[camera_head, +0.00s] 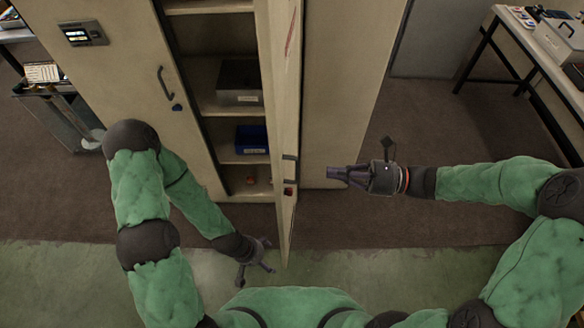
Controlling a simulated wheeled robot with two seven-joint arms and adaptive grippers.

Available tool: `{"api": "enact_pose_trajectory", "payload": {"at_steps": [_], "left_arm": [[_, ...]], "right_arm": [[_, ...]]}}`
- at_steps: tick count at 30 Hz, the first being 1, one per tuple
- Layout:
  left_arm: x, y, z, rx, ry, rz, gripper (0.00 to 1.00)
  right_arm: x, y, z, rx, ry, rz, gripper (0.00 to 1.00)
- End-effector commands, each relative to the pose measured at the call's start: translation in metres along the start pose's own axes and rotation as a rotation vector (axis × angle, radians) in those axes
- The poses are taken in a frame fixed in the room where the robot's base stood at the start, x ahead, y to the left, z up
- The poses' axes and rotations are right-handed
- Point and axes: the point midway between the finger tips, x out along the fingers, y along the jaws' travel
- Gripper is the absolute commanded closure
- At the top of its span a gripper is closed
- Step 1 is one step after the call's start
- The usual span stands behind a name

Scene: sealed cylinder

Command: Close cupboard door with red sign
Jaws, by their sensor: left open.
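The cupboard door (279,110) stands open toward me, seen nearly edge-on. A red marking (290,32) shows high on its right-hand face, too oblique to read. A handle (290,172) with a red part (288,191) is lower on that face. My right gripper (336,173) is to the right of the door, pointing left at handle height, with a small gap in the picture. Its fingers overlap, so I cannot tell how far apart they are. My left gripper (257,274) is open and empty, low and left of the door's near edge.
The open cupboard has shelves (223,106) with a grey box (239,82) and a blue bin (251,139). A closed left door (125,62) has a dark handle. A table (552,55) stands at the right, a cart (62,105) at the left. Floor right of the door is clear.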

Motion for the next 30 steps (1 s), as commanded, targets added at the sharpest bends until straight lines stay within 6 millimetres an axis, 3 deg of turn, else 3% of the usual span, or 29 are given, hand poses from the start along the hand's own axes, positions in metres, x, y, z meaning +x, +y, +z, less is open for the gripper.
{"api": "enact_pose_trajectory", "payload": {"at_steps": [6,15,21,30], "left_arm": [[0.008,-0.003,0.000,0.000,0.000,0.000,0.09],[0.017,-0.006,-0.001,0.000,0.000,0.000,0.09],[0.020,-0.007,-0.001,0.000,0.000,0.000,0.09],[0.020,-0.007,-0.001,0.000,0.000,0.000,0.09]], "right_arm": [[0.042,0.002,-0.002,-0.002,0.001,0.007,1.00],[0.088,0.001,-0.002,-0.001,0.002,0.004,1.00],[0.104,0.001,-0.002,-0.001,0.003,0.003,1.00],[0.107,0.000,-0.001,0.000,0.003,0.000,1.00]]}}
